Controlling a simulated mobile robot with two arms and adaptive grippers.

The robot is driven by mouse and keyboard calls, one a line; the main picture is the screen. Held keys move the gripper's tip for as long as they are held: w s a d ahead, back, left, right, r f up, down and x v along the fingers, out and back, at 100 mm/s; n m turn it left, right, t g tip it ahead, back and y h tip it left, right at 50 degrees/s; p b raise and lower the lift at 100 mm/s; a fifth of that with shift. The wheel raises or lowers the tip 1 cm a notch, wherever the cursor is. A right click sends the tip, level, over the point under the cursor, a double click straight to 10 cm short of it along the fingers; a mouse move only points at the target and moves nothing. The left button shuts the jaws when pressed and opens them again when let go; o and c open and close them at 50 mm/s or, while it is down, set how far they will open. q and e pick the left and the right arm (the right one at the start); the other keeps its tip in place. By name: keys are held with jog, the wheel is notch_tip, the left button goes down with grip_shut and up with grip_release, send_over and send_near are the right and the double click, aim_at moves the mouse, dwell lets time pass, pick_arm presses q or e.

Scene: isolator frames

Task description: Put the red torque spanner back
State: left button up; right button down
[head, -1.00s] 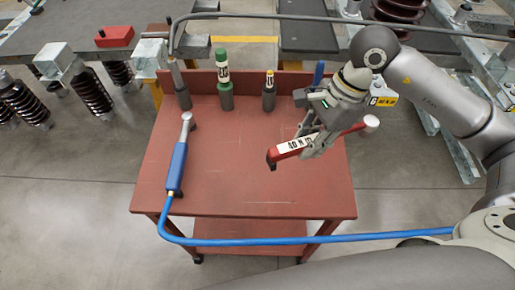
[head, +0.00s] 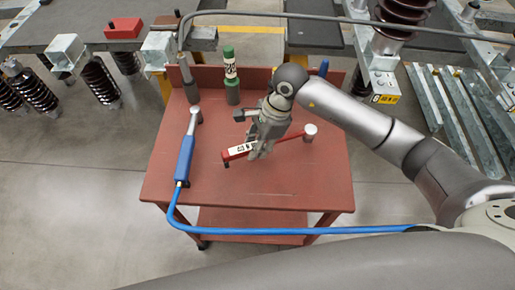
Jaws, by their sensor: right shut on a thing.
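The red torque spanner (head: 288,138) has a white label and a pale round head at its right end. My right gripper (head: 259,154) is shut on it near the labelled part. The spanner lies slantwise over the middle of the red cart top (head: 250,185); I cannot tell whether it touches. Behind it are a grey holder at the back left (head: 189,88), a green-topped tool in a holder (head: 231,72), and a blue-handled item (head: 323,68) at the back right. My right arm hides part of the back row. My left gripper is not in view.
A blue tool (head: 185,158) with a blue hose (head: 290,231) lies on the cart's left side; the hose runs along the front. A red block (head: 124,28) sits on the bench behind. Ribbed insulators (head: 100,80) stand at the left.

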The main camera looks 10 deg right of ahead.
notch_tip(320, 180, down, 2)
jog(key=shift+p, duration=0.35)
jog(key=shift+d+f, duration=0.1)
jog(key=shift+f, duration=0.15)
jog(key=c, duration=1.7)
grip_release()
jog(key=shift+f, duration=0.2)
jog(key=o, duration=0.4)
jog(key=shift+o, duration=0.2)
jog(key=shift+r, duration=0.1)
